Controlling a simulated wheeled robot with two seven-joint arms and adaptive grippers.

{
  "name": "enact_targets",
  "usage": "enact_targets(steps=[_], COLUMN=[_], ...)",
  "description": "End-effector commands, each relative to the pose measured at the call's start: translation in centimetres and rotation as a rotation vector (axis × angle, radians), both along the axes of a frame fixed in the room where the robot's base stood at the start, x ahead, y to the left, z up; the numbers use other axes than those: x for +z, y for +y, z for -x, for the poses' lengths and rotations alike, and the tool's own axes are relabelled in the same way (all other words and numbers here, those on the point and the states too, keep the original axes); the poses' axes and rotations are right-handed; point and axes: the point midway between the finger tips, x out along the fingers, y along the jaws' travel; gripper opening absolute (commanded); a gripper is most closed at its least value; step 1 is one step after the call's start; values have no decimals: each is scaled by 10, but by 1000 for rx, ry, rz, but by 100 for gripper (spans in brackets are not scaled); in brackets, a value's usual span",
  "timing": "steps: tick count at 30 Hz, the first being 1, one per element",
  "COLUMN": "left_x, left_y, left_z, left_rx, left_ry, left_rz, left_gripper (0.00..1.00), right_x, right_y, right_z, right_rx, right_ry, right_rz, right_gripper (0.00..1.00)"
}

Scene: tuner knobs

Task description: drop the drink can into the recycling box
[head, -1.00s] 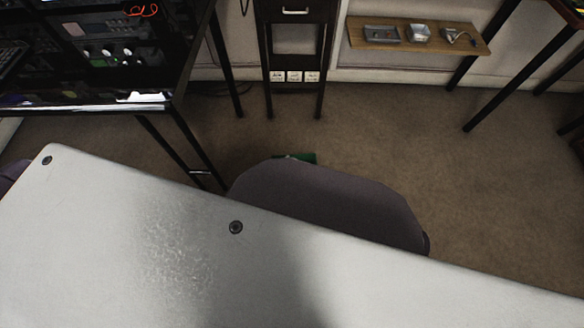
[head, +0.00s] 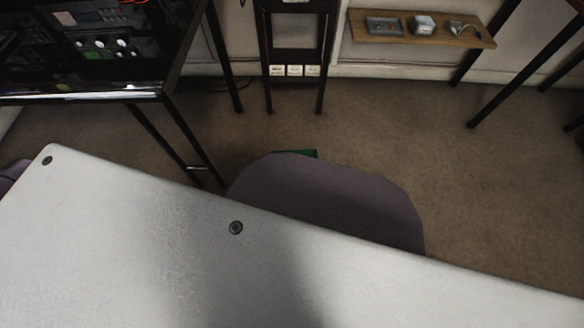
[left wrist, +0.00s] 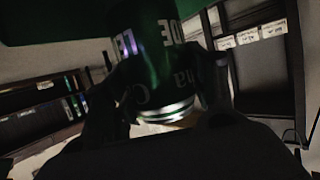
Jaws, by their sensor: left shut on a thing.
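The drink can (left wrist: 165,70) is dark green with white lettering and a shiny silver rim, and fills the upper middle of the left wrist view. My left gripper (left wrist: 163,92) is shut on it, with a dark finger on either side. Neither the can nor the left gripper shows in the head view. In the head view a small strip of a green thing (head: 310,153) shows on the floor side beyond my body. Most of it is hidden, so I cannot tell whether it is the recycling box. My right gripper is in no view.
A dark desk with electronic gear (head: 110,45) stands at upper left on black legs. A narrow black stand (head: 292,50) is at the back wall. A wooden shelf (head: 465,35) with small devices is at upper right. Carpet (head: 390,120) lies open between them.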

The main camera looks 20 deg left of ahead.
Motion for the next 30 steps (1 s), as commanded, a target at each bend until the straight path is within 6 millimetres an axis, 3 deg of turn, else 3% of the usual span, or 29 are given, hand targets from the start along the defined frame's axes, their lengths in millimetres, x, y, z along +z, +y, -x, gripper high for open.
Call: enact_targets(steps=[12,13,18,30], left_x=[-1,-1,-1,-1], left_y=[0,0,0,0], left_z=[0,0,0,1], left_rx=[0,0,0,0], left_ry=[0,0,0,0], left_rz=[0,1,1,1], left_gripper=[45,59,81,82], right_x=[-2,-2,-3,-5], right_y=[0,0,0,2], right_z=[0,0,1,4], right_rx=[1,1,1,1], right_ry=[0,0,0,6], right_rz=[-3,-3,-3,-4], right_gripper=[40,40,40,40])
